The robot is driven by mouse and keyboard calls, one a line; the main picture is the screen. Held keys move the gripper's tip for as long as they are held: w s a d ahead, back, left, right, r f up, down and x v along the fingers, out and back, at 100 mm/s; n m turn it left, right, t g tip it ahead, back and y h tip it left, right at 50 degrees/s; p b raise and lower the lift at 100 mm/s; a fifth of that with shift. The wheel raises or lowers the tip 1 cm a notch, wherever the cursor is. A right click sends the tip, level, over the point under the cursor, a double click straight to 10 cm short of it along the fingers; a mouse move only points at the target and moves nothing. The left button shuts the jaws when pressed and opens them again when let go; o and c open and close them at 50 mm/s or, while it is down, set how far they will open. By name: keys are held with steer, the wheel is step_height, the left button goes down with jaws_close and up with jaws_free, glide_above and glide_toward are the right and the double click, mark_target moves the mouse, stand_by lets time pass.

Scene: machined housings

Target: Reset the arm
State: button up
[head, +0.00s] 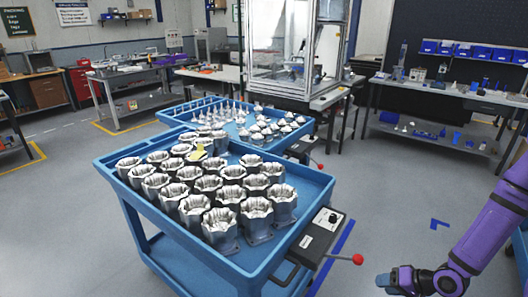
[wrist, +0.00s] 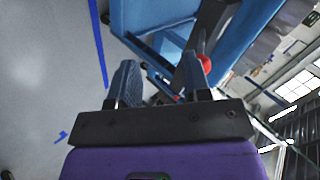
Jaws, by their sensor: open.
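My gripper (head: 384,281) is at the lower right of the head view, at the end of my purple arm. It is out over the grey floor, to the right of the near blue cart (head: 104,166). In the wrist view my gripper (wrist: 160,80) has its two dark fingers apart with nothing held between them. Beyond the fingers, the wrist view shows the blue cart's side (wrist: 160,14) and a red ball knob (wrist: 205,63).
The near cart carries several silver machined housings (head: 257,215). Its lever with a red knob (head: 358,259) sticks out toward my gripper. A second blue cart (head: 168,113) with smaller metal parts stands behind. Clear floor (head: 400,200) lies right of the carts, before a workbench (head: 450,93).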

steer(key=w+d+r+n+h, duration=0.2)
steer(key=w+d+r+h, duration=0.25)
steer(key=r, duration=0.35)
step_height(320, 180, up, 24)
steer(key=f+h, duration=0.1)
steer(key=h, duration=0.4)
steer(key=s+a+f+v, duration=0.1)
steer(key=a+v, duration=0.1)
steer(key=v, duration=1.4)
steer(key=s+a+r+y, duration=0.1)
steer(key=s+a+r, duration=0.2)
steer(key=s, duration=0.4)
steer(key=s+a+r, duration=0.4)
steer(key=s, duration=0.3)
steer(key=shift+r+n+y, duration=0.15)
steer(key=shift+n+y, duration=0.2)
steer(key=shift+n, duration=0.05)
